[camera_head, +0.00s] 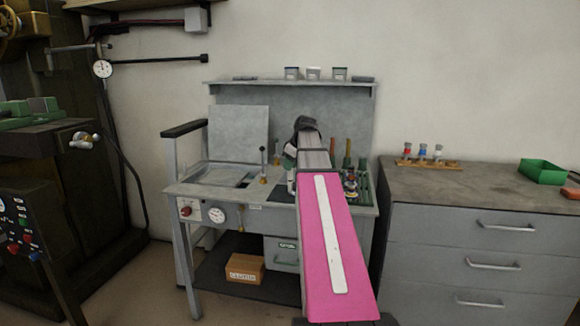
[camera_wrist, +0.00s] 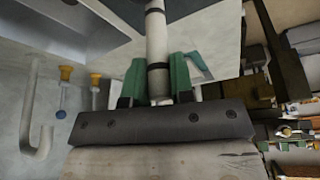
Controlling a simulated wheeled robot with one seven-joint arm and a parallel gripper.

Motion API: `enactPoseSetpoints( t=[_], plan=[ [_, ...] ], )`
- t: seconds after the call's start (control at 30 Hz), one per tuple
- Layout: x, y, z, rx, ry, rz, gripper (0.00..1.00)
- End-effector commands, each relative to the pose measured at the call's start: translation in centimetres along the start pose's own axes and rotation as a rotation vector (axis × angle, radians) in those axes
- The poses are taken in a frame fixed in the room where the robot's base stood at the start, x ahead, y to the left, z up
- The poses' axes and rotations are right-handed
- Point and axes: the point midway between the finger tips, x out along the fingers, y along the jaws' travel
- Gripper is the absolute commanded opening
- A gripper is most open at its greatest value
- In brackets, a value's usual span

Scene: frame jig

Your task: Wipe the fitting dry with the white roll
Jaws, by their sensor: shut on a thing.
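My gripper (camera_wrist: 157,72) has green fingers shut on the white roll (camera_wrist: 156,45), a slim white cylinder with black bands. The roll points away from the wrist between the fingers. I cannot tell for sure which part is the fitting. A small metal and red piece (camera_head: 350,185) stands right of my arm on the dark mat. Contact between the roll and anything is not clear.
A lever with an orange base (camera_head: 263,172) stands left of the gripper. Several tool handles (camera_head: 347,152) stand upright at right. A grey shelf (camera_head: 250,83) with small tubs is behind. A drawer cabinet (camera_head: 480,235) stands right, and a dark machine (camera_head: 85,190) left.

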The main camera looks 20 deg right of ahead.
Motion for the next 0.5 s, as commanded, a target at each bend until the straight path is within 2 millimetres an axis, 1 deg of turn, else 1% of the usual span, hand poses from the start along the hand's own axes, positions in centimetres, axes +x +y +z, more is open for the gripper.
enactPoseSetpoints(
  t=[0.3, 0.5],
  plan=[
    [0.3, 1.7, -0.6, 0.0, 0.001, 0.0, 0.0],
    [0.4, 2.2, -0.7, 0.0, 0.001, 0.0, 0.0]
  ],
)
